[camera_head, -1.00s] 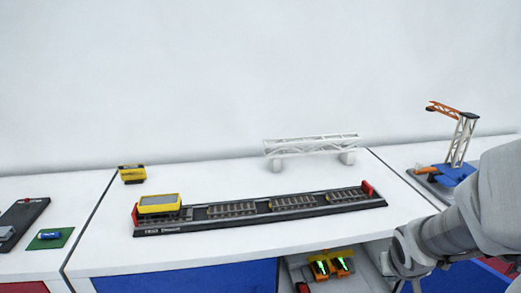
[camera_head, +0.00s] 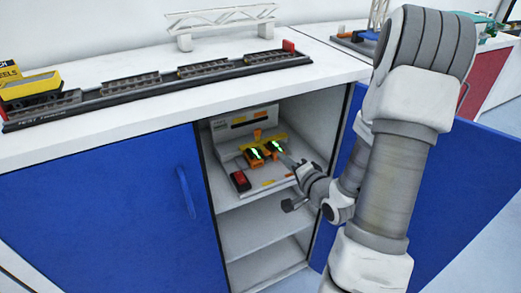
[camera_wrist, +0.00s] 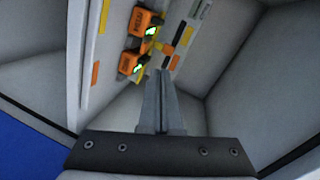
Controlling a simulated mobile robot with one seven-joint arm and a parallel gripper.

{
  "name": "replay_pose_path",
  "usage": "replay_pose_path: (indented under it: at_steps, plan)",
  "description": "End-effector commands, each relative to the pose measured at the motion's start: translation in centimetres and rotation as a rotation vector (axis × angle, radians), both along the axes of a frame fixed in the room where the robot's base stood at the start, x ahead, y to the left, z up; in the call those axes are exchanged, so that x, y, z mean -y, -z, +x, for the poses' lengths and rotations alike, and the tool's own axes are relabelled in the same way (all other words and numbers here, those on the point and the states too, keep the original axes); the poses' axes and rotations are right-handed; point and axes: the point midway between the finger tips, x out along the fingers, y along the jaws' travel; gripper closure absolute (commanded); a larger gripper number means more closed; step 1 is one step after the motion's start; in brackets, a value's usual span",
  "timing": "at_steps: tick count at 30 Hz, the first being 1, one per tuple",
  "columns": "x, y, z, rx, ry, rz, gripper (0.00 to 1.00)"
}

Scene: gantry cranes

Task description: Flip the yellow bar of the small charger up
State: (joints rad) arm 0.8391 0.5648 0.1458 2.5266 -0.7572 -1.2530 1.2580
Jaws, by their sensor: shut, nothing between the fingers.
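The small charger (camera_head: 247,180) sits on the upper shelf inside the open cabinet. It has a pale base and back panel, and two orange batteries (camera_head: 262,150) with green lights. Its yellow bar (camera_head: 280,138) lies just behind the batteries, low across the base. In the wrist view the batteries (camera_wrist: 131,62) are at upper left, with yellow bar parts (camera_wrist: 167,48) beside them. My gripper (camera_head: 289,161) reaches in from the right, close to the right battery. In the wrist view its fingers (camera_wrist: 161,74) are together and empty, pointing towards the bar; contact cannot be told.
The cabinet's side wall (camera_head: 318,125) is close on the right, and an open blue door (camera_head: 455,200) stands beyond my arm. A lower shelf (camera_head: 262,220) is empty. A track (camera_head: 160,84) lies on the counter.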

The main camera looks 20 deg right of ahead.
Motion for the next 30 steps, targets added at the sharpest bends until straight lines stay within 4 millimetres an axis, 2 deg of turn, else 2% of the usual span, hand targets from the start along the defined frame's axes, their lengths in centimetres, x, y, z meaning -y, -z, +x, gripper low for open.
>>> replay_pose_path:
  at_steps: [1,9,22,26,30]
  plan:
    - [0.2,1.4,-0.1,0.039,0.013,0.062,1.0]
    - [0.6,1.6,-0.6,0.193,0.042,0.278,1.0]
    - [0.6,1.3,-0.7,0.213,0.043,0.303,1.0]
    - [0.6,1.4,0.1,0.213,0.041,0.3,1.0]
    - [0.4,1.4,2.3,0.215,0.039,0.301,1.0]
